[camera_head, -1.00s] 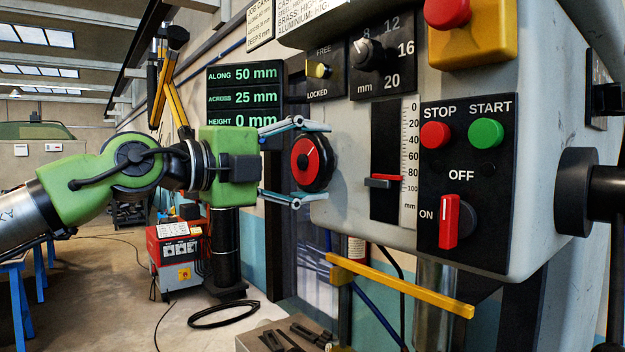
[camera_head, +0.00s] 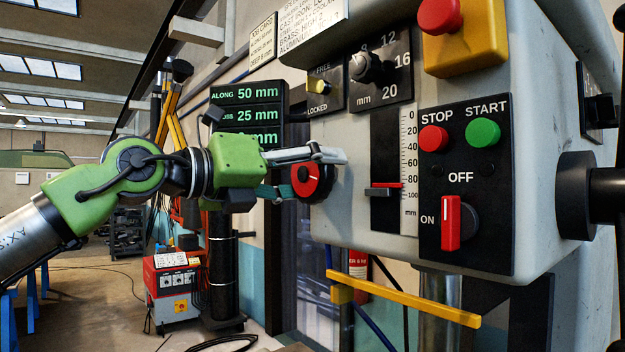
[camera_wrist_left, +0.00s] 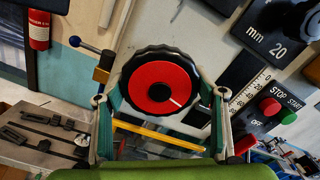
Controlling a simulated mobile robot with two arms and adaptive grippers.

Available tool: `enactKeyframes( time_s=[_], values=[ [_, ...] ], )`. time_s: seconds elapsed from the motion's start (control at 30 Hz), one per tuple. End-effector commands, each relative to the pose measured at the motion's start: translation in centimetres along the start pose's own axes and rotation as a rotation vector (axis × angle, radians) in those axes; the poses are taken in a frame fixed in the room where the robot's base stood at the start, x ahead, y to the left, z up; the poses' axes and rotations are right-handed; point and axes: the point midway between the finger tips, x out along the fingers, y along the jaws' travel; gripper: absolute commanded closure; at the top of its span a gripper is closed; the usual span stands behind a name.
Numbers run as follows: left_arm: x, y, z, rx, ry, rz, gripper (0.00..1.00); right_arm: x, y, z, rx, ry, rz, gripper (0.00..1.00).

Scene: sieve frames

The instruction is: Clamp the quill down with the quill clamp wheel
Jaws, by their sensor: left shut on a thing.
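The quill clamp wheel (camera_head: 309,184) is a red disc with a black knobbly rim on the left side of the grey machine head. In the left wrist view the wheel (camera_wrist_left: 158,77) faces me, with a white mark pointing to the lower right. My left gripper (camera_head: 318,174) is shut on the wheel, one finger across its upper side and the other at its lower left. The left wrist view shows the fingers of the gripper (camera_wrist_left: 160,95) at opposite sides of the rim. The upper finger hides part of the wheel in the head view. My right gripper is not in view.
A small yellow FREE/LOCKED lever (camera_head: 317,86) sits above the wheel. The readout (camera_head: 246,104) is behind my gripper. A depth scale with a red pointer (camera_head: 384,186), the switch panel (camera_head: 462,225) and a yellow bar (camera_head: 405,300) are to the right and below.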

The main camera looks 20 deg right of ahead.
Motion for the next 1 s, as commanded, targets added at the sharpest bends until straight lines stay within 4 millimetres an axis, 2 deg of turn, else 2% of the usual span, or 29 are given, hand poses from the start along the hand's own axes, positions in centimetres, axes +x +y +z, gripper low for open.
enactKeyframes(
  time_s=[0.37,1.0],
  values=[
    [0.1,0.2,-0.2,0.355,0.006,0.001,0.58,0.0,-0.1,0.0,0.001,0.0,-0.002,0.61],
    [0.1,0.4,-0.1,0.958,0.008,-0.001,0.58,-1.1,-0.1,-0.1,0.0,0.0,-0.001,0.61]
  ],
)
